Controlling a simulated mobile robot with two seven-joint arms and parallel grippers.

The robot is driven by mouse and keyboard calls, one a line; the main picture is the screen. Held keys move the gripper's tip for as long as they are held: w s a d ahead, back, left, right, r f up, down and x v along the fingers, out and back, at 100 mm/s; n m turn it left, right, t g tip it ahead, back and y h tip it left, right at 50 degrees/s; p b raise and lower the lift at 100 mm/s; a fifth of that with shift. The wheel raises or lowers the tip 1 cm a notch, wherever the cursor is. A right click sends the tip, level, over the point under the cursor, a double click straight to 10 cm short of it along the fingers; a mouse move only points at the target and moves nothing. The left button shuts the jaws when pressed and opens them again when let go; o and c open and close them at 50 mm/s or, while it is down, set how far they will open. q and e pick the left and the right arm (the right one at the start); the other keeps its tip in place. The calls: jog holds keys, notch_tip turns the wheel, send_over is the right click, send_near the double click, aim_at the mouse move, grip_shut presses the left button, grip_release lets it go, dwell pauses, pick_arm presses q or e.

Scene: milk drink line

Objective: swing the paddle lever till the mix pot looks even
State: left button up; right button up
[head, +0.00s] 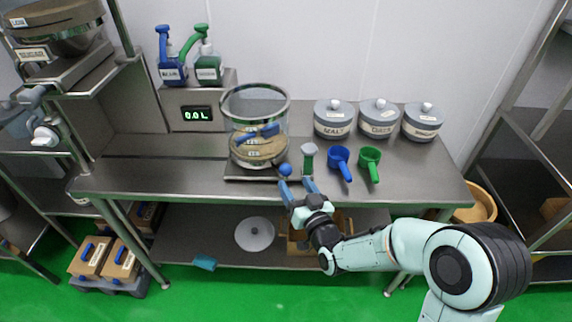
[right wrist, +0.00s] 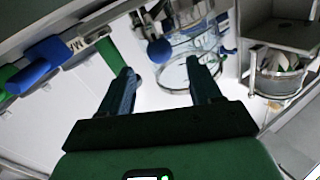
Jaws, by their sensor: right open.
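The mix pot (head: 272,112) is a clear, metal-rimmed vessel on the steel table, with a blue paddle (head: 262,131) inside and tan contents low down. I cannot tell how even the contents are. The paddle lever ends in a blue ball knob (head: 285,169) at the pot's front right. My right gripper (head: 297,184) is open and empty, just in front of the knob. In the right wrist view the knob (right wrist: 160,50) shows between the lines of the two fingers, beyond the fingertips (right wrist: 161,70); contact is not visible. My left gripper is not in view.
A display (head: 196,114) reading 0.0 L is left of the pot. The table's left front is clear.

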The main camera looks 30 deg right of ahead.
aim_at(288, 174)
jog(key=w, duration=0.7)
jog(key=shift+w+d+p, duration=0.2)
jog(key=shift+d+p, duration=0.15)
jog(key=shift+d, duration=0.05)
grip_shut()
